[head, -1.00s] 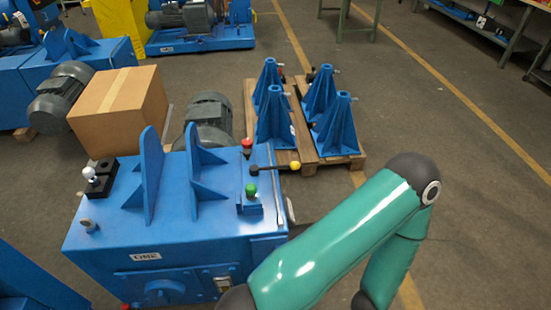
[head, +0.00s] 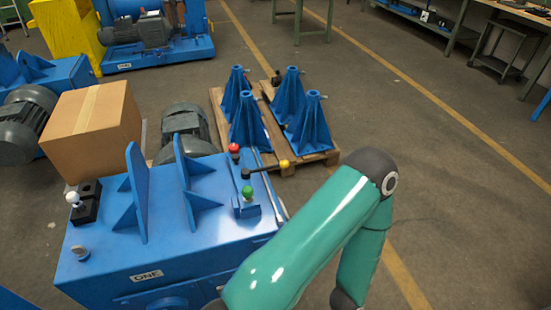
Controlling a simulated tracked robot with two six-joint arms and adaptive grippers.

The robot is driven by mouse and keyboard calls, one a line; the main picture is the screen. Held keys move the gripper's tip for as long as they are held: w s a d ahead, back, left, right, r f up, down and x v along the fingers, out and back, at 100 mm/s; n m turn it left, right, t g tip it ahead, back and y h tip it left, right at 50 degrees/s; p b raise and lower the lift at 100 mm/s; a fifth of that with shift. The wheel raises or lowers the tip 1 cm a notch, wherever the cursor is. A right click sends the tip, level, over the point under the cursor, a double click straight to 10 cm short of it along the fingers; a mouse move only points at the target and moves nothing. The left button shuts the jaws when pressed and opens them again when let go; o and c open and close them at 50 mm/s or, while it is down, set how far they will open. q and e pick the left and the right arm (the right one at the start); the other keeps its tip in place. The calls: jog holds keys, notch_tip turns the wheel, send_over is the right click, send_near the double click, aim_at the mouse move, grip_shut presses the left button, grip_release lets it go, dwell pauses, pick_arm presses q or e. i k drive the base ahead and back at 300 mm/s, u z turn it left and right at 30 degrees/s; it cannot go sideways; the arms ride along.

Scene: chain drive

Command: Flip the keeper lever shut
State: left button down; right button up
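A blue machine (head: 180,250) with a plate reading ONE stands in the lower left of the head view. A black lever with a yellow knob (head: 265,168) lies nearly flat across its top right side, its knob end past the edge. A red knob (head: 234,151) and a green knob (head: 247,193) stand beside it. A white-knobbed handle (head: 73,199) stands on a black block at the top left. I cannot tell which of these is the keeper lever. My green arm crosses the lower right. Neither gripper is in view.
Two upright blue plates (head: 137,190) rise from the machine top. A cardboard box (head: 90,130) and a grey motor (head: 186,132) stand behind. Blue stands sit on a wooden pallet (head: 322,158). The floor to the right is open.

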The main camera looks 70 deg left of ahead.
aim_at(246, 174)
jog(key=u, duration=1)
jog(key=k, duration=0.45)
jog(key=u, duration=0.2)
jog(key=i, duration=0.55)
